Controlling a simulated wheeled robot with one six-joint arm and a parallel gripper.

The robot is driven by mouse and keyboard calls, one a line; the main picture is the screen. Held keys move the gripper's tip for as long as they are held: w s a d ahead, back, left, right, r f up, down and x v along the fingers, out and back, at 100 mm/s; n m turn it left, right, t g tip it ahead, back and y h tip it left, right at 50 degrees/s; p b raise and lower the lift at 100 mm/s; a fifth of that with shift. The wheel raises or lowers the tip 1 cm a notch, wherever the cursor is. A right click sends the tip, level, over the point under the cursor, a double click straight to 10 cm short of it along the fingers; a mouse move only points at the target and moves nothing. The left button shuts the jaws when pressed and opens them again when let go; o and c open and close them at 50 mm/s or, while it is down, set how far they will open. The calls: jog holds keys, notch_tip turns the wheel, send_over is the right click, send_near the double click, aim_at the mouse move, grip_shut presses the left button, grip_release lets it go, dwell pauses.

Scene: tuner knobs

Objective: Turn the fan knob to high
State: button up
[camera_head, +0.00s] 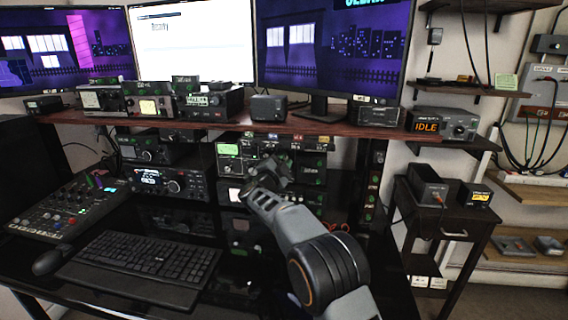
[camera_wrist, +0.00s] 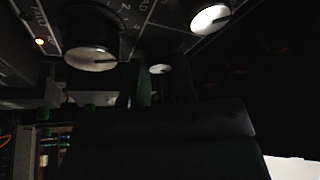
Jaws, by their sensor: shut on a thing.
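My gripper (camera_head: 270,172) reaches to the lower shelf's stack of radio units, against a dark front panel. In the wrist view my gripper (camera_wrist: 158,92) has its dark fingers up at the panel, around a small knob (camera_wrist: 160,69) with a pale face. The fingers look shut on it, though the contact is dark. A larger silver-faced knob (camera_wrist: 92,56) with a pointer line and printed numbers is to the left, and another pale knob (camera_wrist: 210,18) is at upper right. I cannot read a fan label or the held knob's setting.
A small orange light (camera_wrist: 40,41) glows on the panel. Radio units (camera_head: 160,182) stand left of my gripper, with a keyboard (camera_head: 140,262) and a mixer (camera_head: 70,205) on the desk. The wooden shelf (camera_head: 330,132) runs above my gripper. A dark side table (camera_head: 450,225) stands at right.

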jog(key=shift+r+m+g+h+p, duration=0.15)
jog(key=shift+m+g+p, duration=0.25)
jog(key=shift+m, duration=0.85)
jog(key=shift+r+m+g+h+p, duration=0.15)
jog(key=shift+m+g, duration=0.45)
jog(key=shift+m, duration=0.65)
jog(key=shift+f, duration=0.1)
jog(key=o, duration=0.6)
jog(key=shift+o, duration=0.2)
jog(key=shift+a, duration=0.1)
jog(key=v, duration=1.3)
jog(key=shift+s, duration=0.4)
jog(key=shift+a, duration=0.1)
